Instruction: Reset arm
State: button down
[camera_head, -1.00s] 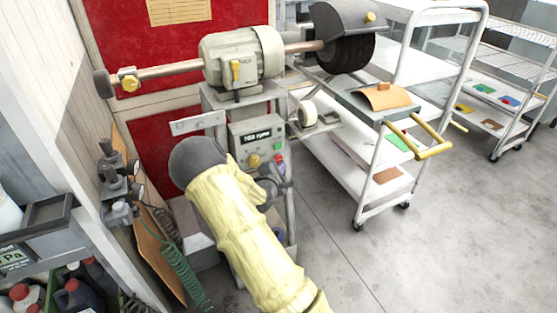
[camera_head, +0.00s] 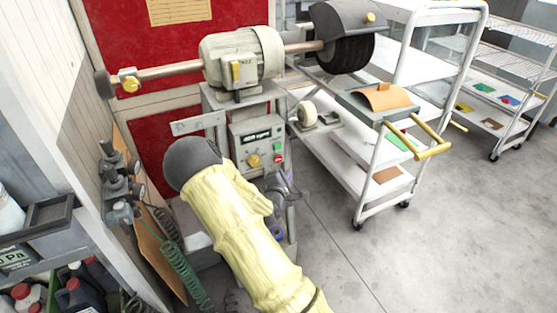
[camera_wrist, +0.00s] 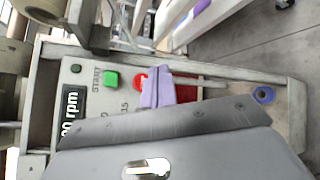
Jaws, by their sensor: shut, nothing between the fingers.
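My gripper (camera_head: 281,188) is just in front of and below the machine's control panel (camera_head: 258,144), partly hidden by my yellow-sleeved arm. In the wrist view its purple fingertips (camera_wrist: 154,88) are together and empty. They overlap the red button (camera_wrist: 139,80) in that picture; I cannot tell whether they touch it. The green button (camera_wrist: 112,80) is beside them, clear of the fingers.
The motor (camera_head: 241,57) sits above the panel, with a dark brush wheel (camera_head: 345,56) under a hood on its shaft. A white cart (camera_head: 350,178) stands to the right. A shelf with bottles (camera_head: 78,296) is at lower left.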

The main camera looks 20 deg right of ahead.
dwell(0.4)
jog(key=s+a+r+m+g+y, duration=0.2)
jog(key=s+a+m+g+y, duration=0.3)
jog(key=s+a+m+y, duration=0.45)
jog(key=s+a+r+m+g, duration=0.2)
jog(key=s+a+r+m, duration=0.15)
jog(key=s, duration=0.45)
jog(key=s+a+r+m+g, duration=0.2)
jog(key=s+a+r+m, duration=0.15)
jog(key=s, duration=0.45)
jog(key=w+d+p+v, duration=0.1)
jog(key=w+p+v, duration=0.1)
jog(key=p+v, duration=1)
jog(key=shift+w+r+y+p, duration=0.45)
jog(key=shift+w+r, duration=0.05)
jog(key=shift+r, duration=0.15)
jog(key=shift+a+n, duration=0.15)
jog(key=shift+n, duration=0.1)
